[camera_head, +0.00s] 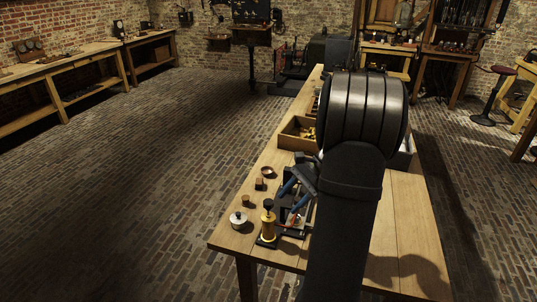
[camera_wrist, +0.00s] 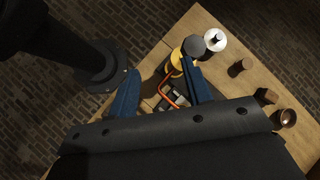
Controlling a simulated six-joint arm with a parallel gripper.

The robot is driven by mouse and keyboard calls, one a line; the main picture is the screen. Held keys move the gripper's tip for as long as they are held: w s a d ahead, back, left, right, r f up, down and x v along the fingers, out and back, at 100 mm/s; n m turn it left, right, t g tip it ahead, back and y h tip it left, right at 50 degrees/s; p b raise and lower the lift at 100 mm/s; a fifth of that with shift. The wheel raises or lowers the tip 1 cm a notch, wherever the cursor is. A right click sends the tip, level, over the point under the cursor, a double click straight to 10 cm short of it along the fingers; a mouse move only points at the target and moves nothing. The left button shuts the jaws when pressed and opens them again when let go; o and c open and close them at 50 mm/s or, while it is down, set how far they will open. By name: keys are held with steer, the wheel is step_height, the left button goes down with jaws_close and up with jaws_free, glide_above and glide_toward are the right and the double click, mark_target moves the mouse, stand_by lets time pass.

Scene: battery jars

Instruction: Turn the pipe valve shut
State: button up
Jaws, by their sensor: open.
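A red-orange bent lever (camera_wrist: 166,84) shows in the wrist view, beside grey metal parts (camera_wrist: 178,101) that look like the pipe valve. My gripper's blue fingers partly frame it, and the rest of the valve is hidden by my gripper body. In the head view a small red part (camera_head: 292,219) shows low beside my fingers, on a dark base. My gripper (camera_wrist: 159,67) is open and empty, with one finger on each side of the lever. It also shows in the head view (camera_head: 289,201), above the bench's left side. I cannot tell whether a finger touches anything.
A brass cylinder with a black knob (camera_head: 268,224) stands close by the fingers. A silver lidded pot (camera_head: 239,220), small wooden blocks (camera_head: 259,184) and a small bowl (camera_head: 267,172) lie left. A wooden tray (camera_head: 290,141) sits farther back. The bench's near right (camera_head: 408,225) is clear.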

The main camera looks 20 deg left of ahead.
steer(key=a+r+n+t+h, duration=0.2)
steer(key=a+r+n+h, duration=0.1)
steer(key=r, duration=0.3)
steer(key=a+r+n+t+h, duration=0.3)
steer(key=a+r, duration=0.1)
steer(key=r, duration=0.3)
steer(key=shift+w+r+n+h, duration=0.2)
steer(key=shift+n+h, duration=0.1)
steer(key=shift+a, duration=0.1)
steer(key=m+t+y, duration=0.6)
steer(key=m+y, duration=1.1)
steer(key=m, duration=0.5)
glide_toward(298, 199)
steer(key=x, duration=1)
steer(key=shift+f, duration=0.35)
